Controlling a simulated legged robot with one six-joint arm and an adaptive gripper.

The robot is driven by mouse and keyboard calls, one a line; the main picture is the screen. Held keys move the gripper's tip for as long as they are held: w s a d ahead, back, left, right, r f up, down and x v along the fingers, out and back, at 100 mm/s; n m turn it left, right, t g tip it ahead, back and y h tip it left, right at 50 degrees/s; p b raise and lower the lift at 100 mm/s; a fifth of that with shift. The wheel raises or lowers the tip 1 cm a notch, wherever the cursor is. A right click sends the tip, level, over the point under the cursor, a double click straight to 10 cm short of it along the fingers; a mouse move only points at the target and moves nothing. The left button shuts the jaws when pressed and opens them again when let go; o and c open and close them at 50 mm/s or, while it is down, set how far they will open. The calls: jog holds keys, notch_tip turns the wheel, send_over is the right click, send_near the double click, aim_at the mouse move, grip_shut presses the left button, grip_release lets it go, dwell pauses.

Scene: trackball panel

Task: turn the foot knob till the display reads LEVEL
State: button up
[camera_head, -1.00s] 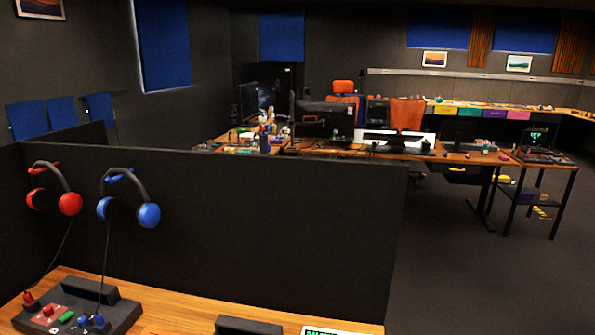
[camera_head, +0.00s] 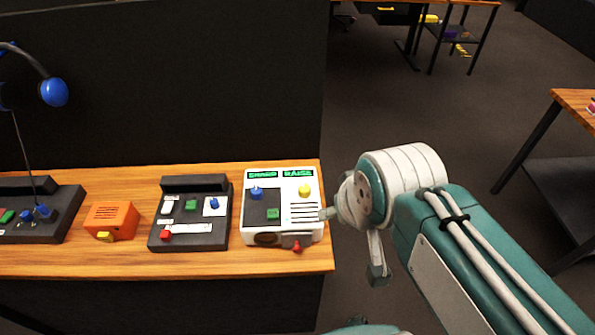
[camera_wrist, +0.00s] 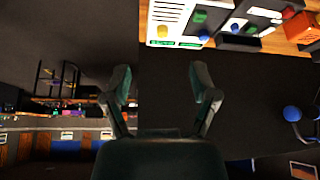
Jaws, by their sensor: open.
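The white panel (camera_head: 283,205) stands near the right end of the wooden desk. Its two green displays are at the top; the right display (camera_head: 298,174) reads RAISE, and the left one seems to read SHARP. A red knob (camera_head: 297,246) sticks out low at its front right and looks like the foot knob. The panel also carries a blue knob, a yellow knob and a green button. My gripper (camera_head: 355,245) is open and empty, just right of the panel. In the wrist view my gripper (camera_wrist: 162,85) shows parted fingers, with the white panel (camera_wrist: 168,13) at the top, upside down.
A dark control box (camera_head: 190,235) and an orange box (camera_head: 111,220) stand left of the panel. Another dark box (camera_head: 65,222) is further left. A black partition (camera_head: 170,85) rises behind the desk (camera_head: 135,262).

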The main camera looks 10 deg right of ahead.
dwell(0.3)
jog(key=n+g, duration=0.6)
jog(key=n, duration=0.1)
send_over(305, 188)
notch_tip(305, 188, down, 8)
jog(key=shift+n, duration=0.3)
notch_tip(305, 188, down, 11)
jog(key=shift+f, duration=0.1)
grip_shut()
